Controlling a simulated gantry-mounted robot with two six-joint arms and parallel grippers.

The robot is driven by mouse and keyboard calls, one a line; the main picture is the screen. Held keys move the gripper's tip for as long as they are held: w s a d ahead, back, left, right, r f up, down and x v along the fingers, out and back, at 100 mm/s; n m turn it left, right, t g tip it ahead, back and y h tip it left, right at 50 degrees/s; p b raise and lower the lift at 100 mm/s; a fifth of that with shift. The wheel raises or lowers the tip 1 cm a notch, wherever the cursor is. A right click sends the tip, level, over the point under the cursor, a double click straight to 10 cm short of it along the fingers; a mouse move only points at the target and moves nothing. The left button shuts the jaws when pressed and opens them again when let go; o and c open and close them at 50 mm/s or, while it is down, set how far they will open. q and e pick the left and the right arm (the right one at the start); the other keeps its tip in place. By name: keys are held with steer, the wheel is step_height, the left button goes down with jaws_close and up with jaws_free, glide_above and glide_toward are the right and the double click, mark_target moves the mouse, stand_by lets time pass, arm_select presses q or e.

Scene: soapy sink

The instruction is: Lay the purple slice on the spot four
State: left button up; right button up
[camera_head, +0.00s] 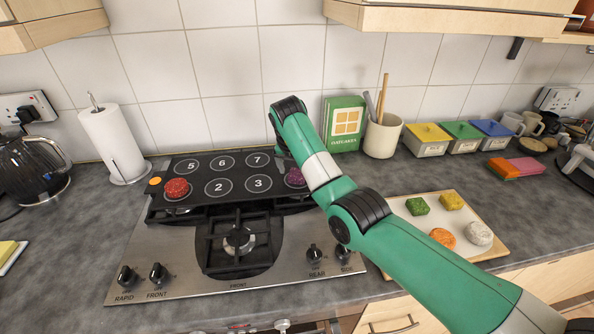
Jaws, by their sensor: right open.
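The purple slice (296,178) lies on the black numbered board (238,193), just right of spot three, at the place in the front row where spot four would be. Its number is covered, and my arm hides part of the slice's right side. My right gripper (284,153) is open above and behind the slice, partly hidden by its own arm; it looks apart from the slice. A red slice (176,188) covers the spot left of spot two. My left gripper is not in view.
The board lies across the back of the hob (160,250). A cutting board (480,205) at right holds green, yellow, orange and whitish pieces. A green box (343,125) and a utensil pot (382,137) stand behind my arm. A paper roll (115,145) stands at left.

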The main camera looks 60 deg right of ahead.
steer(key=v, duration=0.4)
steer(key=shift+w+r, duration=0.1)
steer(key=shift+r, duration=0.1)
steer(key=p+v, duration=0.6)
steer(key=p, duration=0.4)
steer(key=shift+a, duration=0.15)
step_height(320, 180, up, 5)
steer(key=p, duration=0.6)
